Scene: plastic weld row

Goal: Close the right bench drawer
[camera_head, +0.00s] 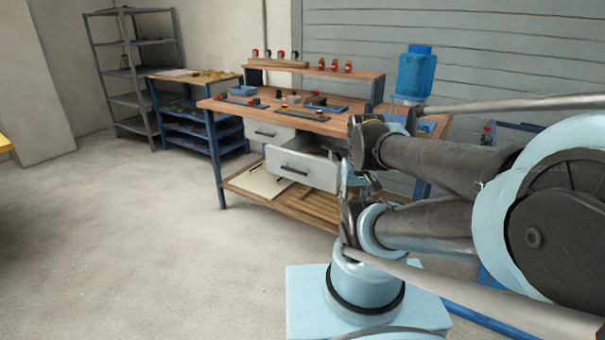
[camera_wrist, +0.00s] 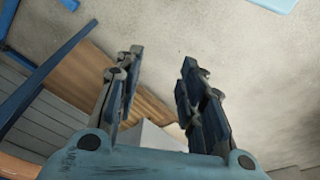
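The right bench drawer (camera_head: 302,168) is grey-white with a dark bar handle on its front. It stands pulled out from under the workbench (camera_head: 300,122), with its open top showing. My gripper (camera_wrist: 160,68) is open and empty in the wrist view, its two dark fingers well apart. In the head view my gripper (camera_head: 357,182) is beside the right end of the drawer front, partly hidden by my arm. I cannot tell whether it touches the drawer. A pale grey surface, probably the drawer (camera_wrist: 150,134), shows low between the fingers in the wrist view.
The left drawer (camera_head: 268,132) looks shut. A wooden lower shelf (camera_head: 300,203) lies beneath the drawers, carrying a pale board. A blue water jug (camera_head: 415,72) stands behind my arm. A blue cart (camera_head: 185,105) and grey shelving (camera_head: 130,72) are at the back left. The floor in front is clear.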

